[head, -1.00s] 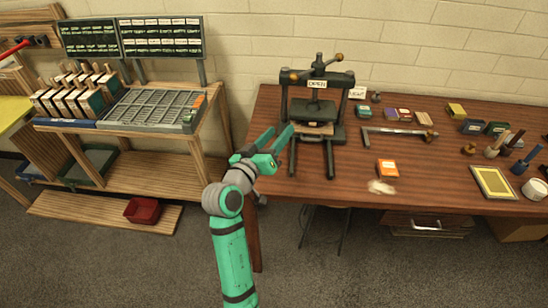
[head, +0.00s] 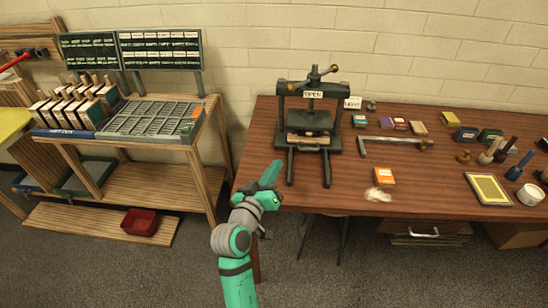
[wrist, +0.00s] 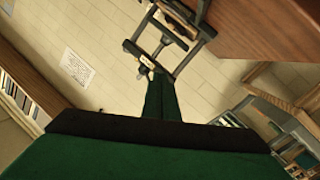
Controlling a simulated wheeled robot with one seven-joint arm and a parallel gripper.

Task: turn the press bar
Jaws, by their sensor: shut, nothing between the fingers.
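The press (head: 311,130) stands on the left part of the brown table, with a dark frame and an "OPEN" sign on its crossbeam. The press bar (head: 315,75) sits on top, a dark bar with brass-coloured knobs at its ends, lying slanted. In the wrist view the press frame (wrist: 168,35) appears tilted at the top. My gripper (head: 277,168) is at the table's front left edge, in front of and left of the press, apart from it. Its green fingers are shut and empty; they also show in the wrist view (wrist: 161,85).
A small "LIGHT" sign (head: 352,103) stands right of the press. A metal bar tool (head: 395,143), an orange box (head: 384,177) and a crumpled pale cloth (head: 377,195) lie to the right. A type rack (head: 150,118) stands left, past a gap.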

